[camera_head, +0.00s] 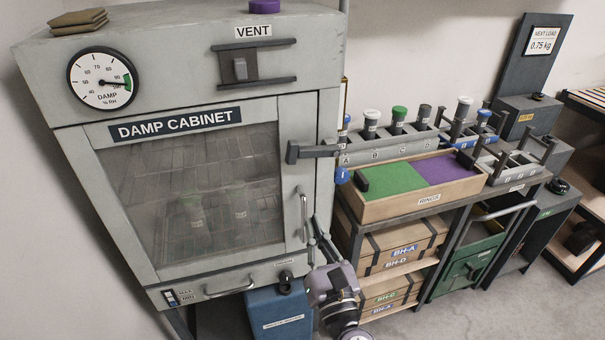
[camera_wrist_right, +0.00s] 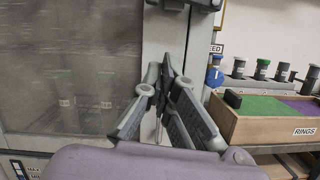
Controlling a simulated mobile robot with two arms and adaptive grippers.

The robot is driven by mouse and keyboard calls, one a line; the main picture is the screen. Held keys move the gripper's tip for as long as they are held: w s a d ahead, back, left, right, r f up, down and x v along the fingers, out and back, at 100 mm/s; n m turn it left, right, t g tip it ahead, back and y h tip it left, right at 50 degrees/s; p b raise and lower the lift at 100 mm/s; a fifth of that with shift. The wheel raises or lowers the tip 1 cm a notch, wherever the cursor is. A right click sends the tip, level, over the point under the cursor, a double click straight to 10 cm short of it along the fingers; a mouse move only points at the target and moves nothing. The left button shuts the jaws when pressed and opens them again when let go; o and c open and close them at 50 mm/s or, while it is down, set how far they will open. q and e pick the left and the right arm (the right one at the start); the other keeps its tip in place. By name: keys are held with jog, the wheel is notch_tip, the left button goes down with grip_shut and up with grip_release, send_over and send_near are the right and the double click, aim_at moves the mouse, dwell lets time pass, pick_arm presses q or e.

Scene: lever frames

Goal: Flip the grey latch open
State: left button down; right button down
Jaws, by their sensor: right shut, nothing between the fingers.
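The grey latch (camera_head: 312,151) is a dark grey bar on the right edge of the damp cabinet's glazed door (camera_head: 103,160). It lies level across the seam between door and cabinet frame. Part of the latch (camera_wrist_right: 178,4) shows at the top edge of the right wrist view. My right gripper (camera_head: 315,228) is below the latch, beside the lower part of the door's upright handle (camera_head: 303,212), pointing up. Its fingers (camera_wrist_right: 168,72) are shut, empty and apart from the latch. The door looks closed. My left gripper is not in view.
A ring tray (camera_head: 400,208) with green and purple halves stands right of the cabinet, with a rack of capped vials (camera_head: 395,145) behind it. A blue container (camera_head: 279,312) is below the cabinet. Open air lies in front of the door.

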aim_at(314, 152)
jog(key=shift+w, duration=0.1)
jog(key=p+x, duration=0.2)
jog(key=x, duration=0.8)
jog(key=shift+w+r, duration=0.15)
jog(key=shift+r, duration=0.1)
jog(key=r+p, duration=0.3)
jog(key=shift+d+r, duration=0.2)
jog(key=shift+d, duration=0.15)
